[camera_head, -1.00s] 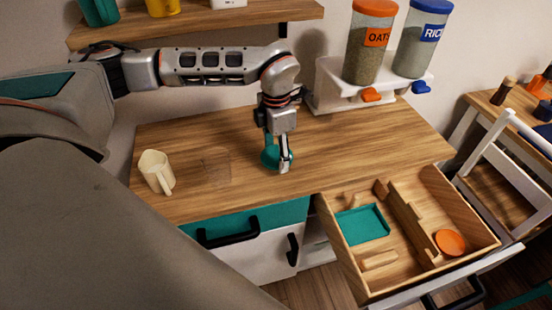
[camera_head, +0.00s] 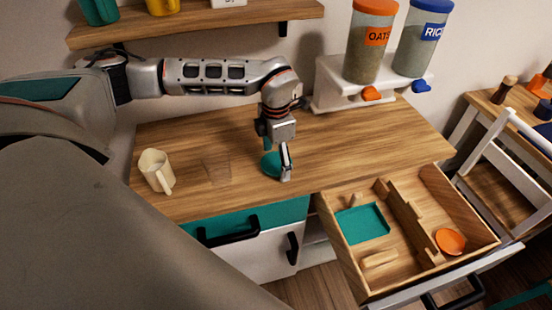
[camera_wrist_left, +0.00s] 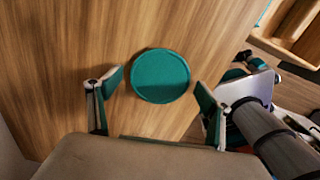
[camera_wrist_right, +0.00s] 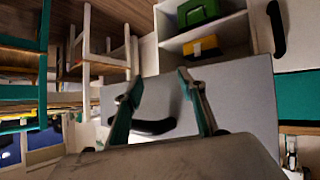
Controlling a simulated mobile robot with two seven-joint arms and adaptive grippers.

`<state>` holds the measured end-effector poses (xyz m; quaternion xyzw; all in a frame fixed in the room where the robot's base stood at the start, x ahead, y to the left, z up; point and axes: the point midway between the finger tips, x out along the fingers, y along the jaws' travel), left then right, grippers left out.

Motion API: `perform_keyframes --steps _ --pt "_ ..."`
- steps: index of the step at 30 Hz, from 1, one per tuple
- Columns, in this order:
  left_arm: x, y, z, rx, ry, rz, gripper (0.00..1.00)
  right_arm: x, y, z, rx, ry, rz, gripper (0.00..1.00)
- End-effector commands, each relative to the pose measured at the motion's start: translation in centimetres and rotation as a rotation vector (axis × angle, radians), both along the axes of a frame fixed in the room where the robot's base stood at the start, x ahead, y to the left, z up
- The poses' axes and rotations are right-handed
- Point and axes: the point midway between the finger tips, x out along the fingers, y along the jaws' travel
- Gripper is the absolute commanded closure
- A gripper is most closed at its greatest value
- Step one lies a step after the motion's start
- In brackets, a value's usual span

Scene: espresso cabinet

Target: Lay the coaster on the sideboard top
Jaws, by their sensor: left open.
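The coaster, a round teal disc (camera_wrist_left: 160,76), appears to lie flat on the wooden sideboard top (camera_head: 330,145). In the head view the coaster (camera_head: 270,164) is partly hidden by my left gripper (camera_head: 278,163). The left gripper points down over it. In the left wrist view its fingers (camera_wrist_left: 159,82) are spread apart, one on each side of the disc, with wood visible between them and the coaster. My right gripper (camera_wrist_right: 160,88) shows only in its wrist view. Its fingers are apart, in front of a pale drawer front with a black handle (camera_wrist_right: 152,127).
A cream mug (camera_head: 155,170) and a clear glass-like item (camera_head: 217,170) stand left on the top. An open drawer (camera_head: 345,262) holds a teal tray (camera_head: 362,224), wooden pieces and an orange disc (camera_head: 450,241). Dispensers (camera_head: 372,45) stand at the back; a shelf (camera_head: 200,22) is above.

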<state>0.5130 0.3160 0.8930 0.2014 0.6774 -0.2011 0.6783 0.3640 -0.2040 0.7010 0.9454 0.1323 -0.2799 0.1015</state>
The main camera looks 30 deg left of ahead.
Motion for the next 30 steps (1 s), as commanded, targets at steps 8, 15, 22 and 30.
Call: perform_keyframes --steps 8,15,22,30 --pt "0.1 0.0 3.0 -0.001 -0.004 0.000 0.21 0.0 0.1 -0.2 0.002 0.001 0.001 0.60" --pt "0.1 0.0 8.0 0.000 -0.005 0.000 0.21 0.0 0.3 -0.4 0.005 -0.002 0.004 0.60" --pt "0.1 0.0 11.3 0.001 -0.003 0.000 0.21 0.0 0.3 -0.5 0.005 -0.003 0.004 0.60" --pt "0.0 0.0 12.3 0.000 0.001 0.000 0.21 0.0 0.3 -0.5 0.004 -0.004 0.004 0.60"
